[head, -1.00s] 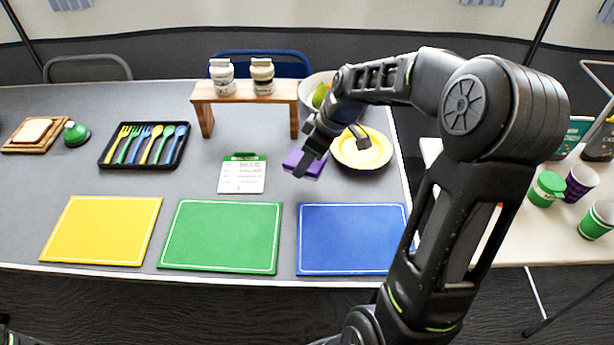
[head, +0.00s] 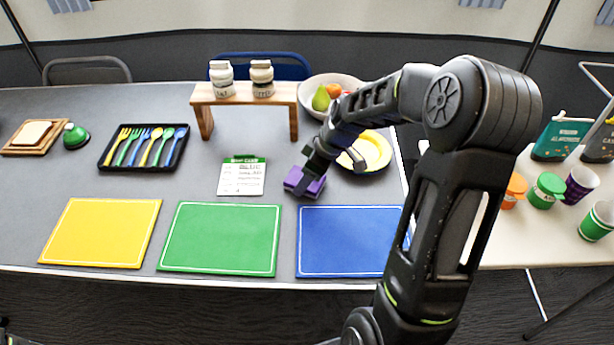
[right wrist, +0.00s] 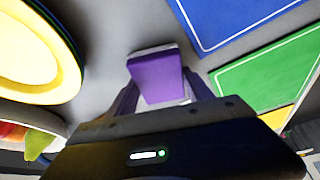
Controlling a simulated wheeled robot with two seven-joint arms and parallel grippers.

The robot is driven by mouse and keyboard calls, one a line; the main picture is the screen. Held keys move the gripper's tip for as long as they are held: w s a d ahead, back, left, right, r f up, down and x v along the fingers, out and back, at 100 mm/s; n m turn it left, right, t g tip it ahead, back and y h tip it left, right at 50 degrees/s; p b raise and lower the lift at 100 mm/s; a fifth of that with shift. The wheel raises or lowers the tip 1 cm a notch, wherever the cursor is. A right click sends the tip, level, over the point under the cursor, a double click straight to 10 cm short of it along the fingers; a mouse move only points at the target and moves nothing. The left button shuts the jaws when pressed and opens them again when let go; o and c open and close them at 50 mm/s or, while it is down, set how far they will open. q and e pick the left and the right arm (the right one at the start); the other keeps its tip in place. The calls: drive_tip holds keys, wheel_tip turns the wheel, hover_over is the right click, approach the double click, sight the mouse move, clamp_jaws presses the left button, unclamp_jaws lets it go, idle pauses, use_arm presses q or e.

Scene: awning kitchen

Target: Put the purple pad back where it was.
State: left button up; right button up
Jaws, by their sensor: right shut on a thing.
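The purple pad (head: 304,181) is a small block with a paler edge. It is between the clipboard and the yellow plate, just behind the blue mat. My right gripper (head: 312,178) is shut on it from above. In the right wrist view the pad (right wrist: 158,76) sits between the two fingers (right wrist: 160,98). The pad is low over the grey table; I cannot tell whether it touches the surface. My left gripper is not in view.
The blue mat (head: 348,240), green mat (head: 219,237) and yellow mat (head: 100,232) line the front edge. The clipboard (head: 242,177) is left of the pad. The yellow plate (head: 374,148) and fruit bowl (head: 345,84) are close behind. A wooden stand (head: 240,100) holds two jars.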

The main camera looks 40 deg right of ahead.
drive_tip(key=shift+f, duration=0.2)
drive_tip(key=o, duration=1.3)
drive_tip(key=shift+r, duration=0.15)
drive_tip(key=shift+r, duration=0.2)
drive_tip(key=v, duration=1.1)
drive_tip(key=shift+r, duration=0.35)
drive_tip(key=shift+s+d, duration=0.1)
drive_tip(key=shift+s, duration=0.05)
